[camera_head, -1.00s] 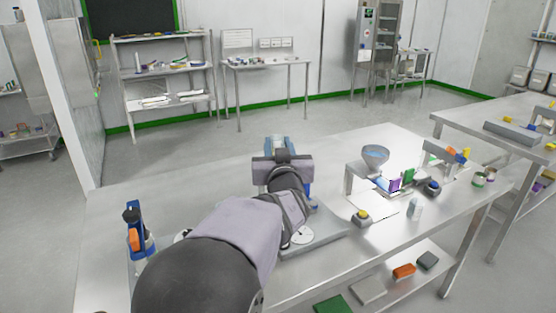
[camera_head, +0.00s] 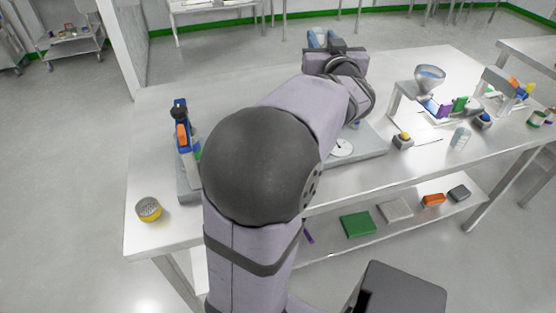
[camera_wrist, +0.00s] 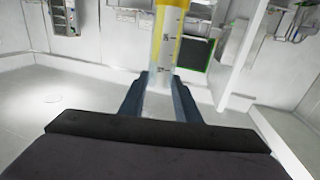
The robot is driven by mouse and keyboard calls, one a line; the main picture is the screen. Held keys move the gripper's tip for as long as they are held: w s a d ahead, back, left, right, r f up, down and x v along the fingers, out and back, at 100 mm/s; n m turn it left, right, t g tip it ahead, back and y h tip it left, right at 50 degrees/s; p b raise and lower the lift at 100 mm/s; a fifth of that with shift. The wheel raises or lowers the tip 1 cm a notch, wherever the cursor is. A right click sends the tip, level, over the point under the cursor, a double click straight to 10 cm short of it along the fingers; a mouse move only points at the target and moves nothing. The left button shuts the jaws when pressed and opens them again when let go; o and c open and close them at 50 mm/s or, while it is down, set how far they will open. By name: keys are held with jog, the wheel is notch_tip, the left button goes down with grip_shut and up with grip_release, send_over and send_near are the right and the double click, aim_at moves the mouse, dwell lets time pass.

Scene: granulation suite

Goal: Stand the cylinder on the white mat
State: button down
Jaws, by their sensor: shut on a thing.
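My gripper (camera_wrist: 160,92) is shut on the cylinder (camera_wrist: 165,50), a clear tube with dark markings and yellow parts at its top and side. In the wrist view the cylinder stands nearly upright between the fingers, leaning slightly. Its top is cut off by the frame edge. In the head view my gripper (camera_head: 323,39) is beyond my arm, near the table's far edge, and the cylinder cannot be made out there. A flat white area, seemingly the white mat (camera_head: 428,127), lies on the table right of my gripper.
A funnel on a stand (camera_head: 430,77) rises behind the white area. A platform with a round white disc (camera_head: 341,148) is partly behind my arm. A yellow round tin (camera_head: 148,209) sits front left.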

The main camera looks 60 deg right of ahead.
jog(key=w+a+f+n+t+y+p, duration=0.1)
jog(key=w+a+f+n+t+y, duration=0.1)
jog(key=a+f+n+t+y, duration=0.9)
notch_tip(320, 180, down, 11)
jog(key=a+m+g+y, duration=0.1)
jog(key=a+g, duration=0.1)
jog(key=g, duration=0.1)
jog(key=shift+a, duration=0.2)
jog(key=shift+w, duration=0.1)
jog(key=shift+f, duration=0.1)
jog(key=c, duration=1.6)
grip_release()
jog(key=shift+c, duration=0.2)
